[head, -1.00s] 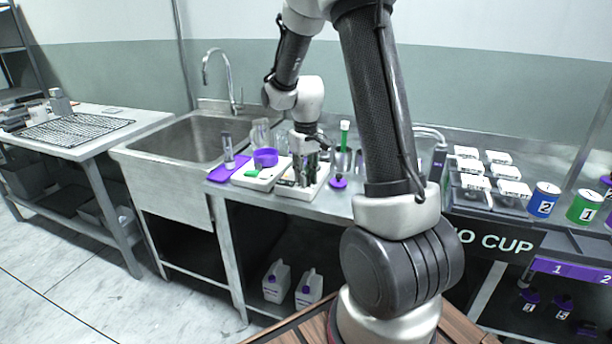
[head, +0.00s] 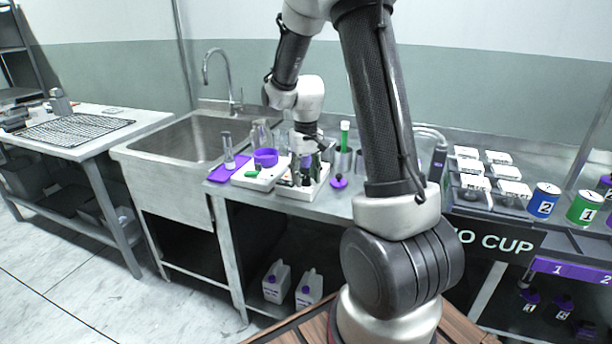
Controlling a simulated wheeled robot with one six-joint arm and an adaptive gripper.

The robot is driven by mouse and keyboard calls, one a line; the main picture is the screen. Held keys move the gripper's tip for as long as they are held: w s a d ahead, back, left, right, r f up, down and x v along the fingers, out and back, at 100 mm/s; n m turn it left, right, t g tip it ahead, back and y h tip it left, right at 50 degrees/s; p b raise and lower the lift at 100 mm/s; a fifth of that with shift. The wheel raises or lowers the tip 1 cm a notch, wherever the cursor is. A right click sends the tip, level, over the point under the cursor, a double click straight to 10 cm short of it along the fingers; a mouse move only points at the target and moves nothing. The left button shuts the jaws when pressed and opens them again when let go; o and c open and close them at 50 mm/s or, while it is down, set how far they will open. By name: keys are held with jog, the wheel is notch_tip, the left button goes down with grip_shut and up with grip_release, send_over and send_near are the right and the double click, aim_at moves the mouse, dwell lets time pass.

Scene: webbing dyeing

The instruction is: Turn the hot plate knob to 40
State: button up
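A white hot plate device (head: 315,192) stands on the steel counter in the middle of the head view, right of a second white device with a purple bowl on it. My gripper (head: 306,178) points down over the hot plate, at its front part. Its dark fingers are small here and cover the controls, so the knob and its setting cannot be made out. Something purple shows among the fingers. I cannot tell whether the fingers touch or hold the knob.
The second white device (head: 254,181) with its purple bowl (head: 265,157) stands close on the left. The sink (head: 180,140) lies further left.

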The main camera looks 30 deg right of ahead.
aim_at(306, 176)
notch_tip(306, 176, up, 12)
dwell(0.7)
jog(key=shift+s+f, duration=0.1)
jog(key=s+a+r+t, duration=0.1)
jog(key=s+r, duration=0.1)
jog(key=s, duration=0.6)
jog(key=s+a+r+n+t, duration=0.1)
jog(key=s+a+r+t, duration=0.1)
jog(key=s, duration=0.6)
jog(key=s+a+r+t, duration=0.1)
jog(key=s+a+r, duration=0.1)
jog(key=s, duration=0.6)
jog(key=shift+r, duration=0.55)
